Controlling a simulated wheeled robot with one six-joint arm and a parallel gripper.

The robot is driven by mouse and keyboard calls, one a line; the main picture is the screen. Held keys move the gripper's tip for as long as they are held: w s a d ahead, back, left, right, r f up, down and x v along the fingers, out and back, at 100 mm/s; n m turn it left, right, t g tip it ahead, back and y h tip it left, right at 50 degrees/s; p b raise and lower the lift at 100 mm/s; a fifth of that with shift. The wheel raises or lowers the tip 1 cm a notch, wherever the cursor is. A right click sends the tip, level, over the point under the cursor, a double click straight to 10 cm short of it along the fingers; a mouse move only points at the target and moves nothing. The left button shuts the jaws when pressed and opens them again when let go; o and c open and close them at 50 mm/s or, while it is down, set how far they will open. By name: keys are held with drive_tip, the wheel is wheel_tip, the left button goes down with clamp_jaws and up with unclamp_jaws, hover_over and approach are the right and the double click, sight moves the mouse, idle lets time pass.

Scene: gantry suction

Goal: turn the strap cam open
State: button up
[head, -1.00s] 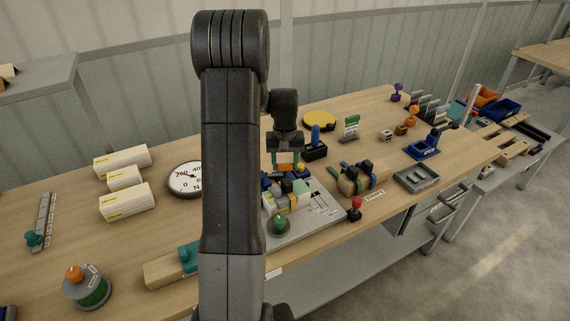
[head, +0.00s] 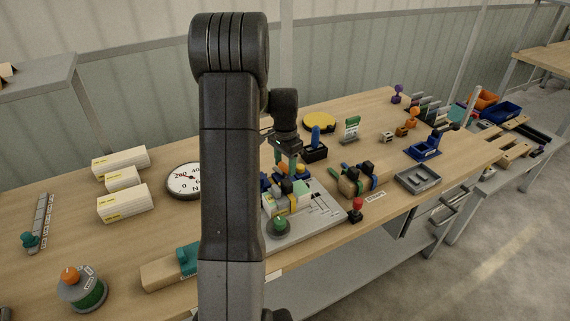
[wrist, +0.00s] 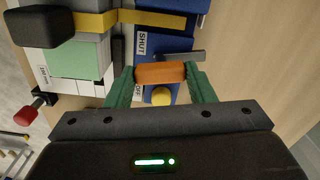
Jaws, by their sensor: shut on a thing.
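My gripper (wrist: 160,82) is shut on an orange handle (wrist: 160,73), apparently that of the strap cam, with one green finger at each end. The handle stands over a blue base, with a grey bar (wrist: 183,56) beside it and a SHUT label (wrist: 142,43) close by. A yellow strap (wrist: 150,19) runs across to the blue part. In the head view my gripper (head: 286,161) is down at the fixture on the grey plate (head: 318,222). My arm hides part of the fixture there.
A yellow knob (wrist: 161,96) and an OFF label sit close to the fingers. A black block (wrist: 38,26) and a red knob (wrist: 26,113) are at the left. In the head view a strapped wooden bundle (head: 347,185) and a black box with a blue handle (head: 315,152) stand nearby.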

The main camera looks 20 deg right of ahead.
sight(285, 165)
drive_tip(key=shift+m, duration=1.1)
drive_tip(key=o, duration=1)
wheel_tip(285, 165, up, 14)
drive_tip(key=shift+f+b, duration=0.1)
drive_tip(key=shift+b, duration=0.3)
wheel_tip(285, 165, down, 14)
drive_tip(key=shift+r+p, duration=0.1)
drive_tip(key=shift+p, duration=0.2)
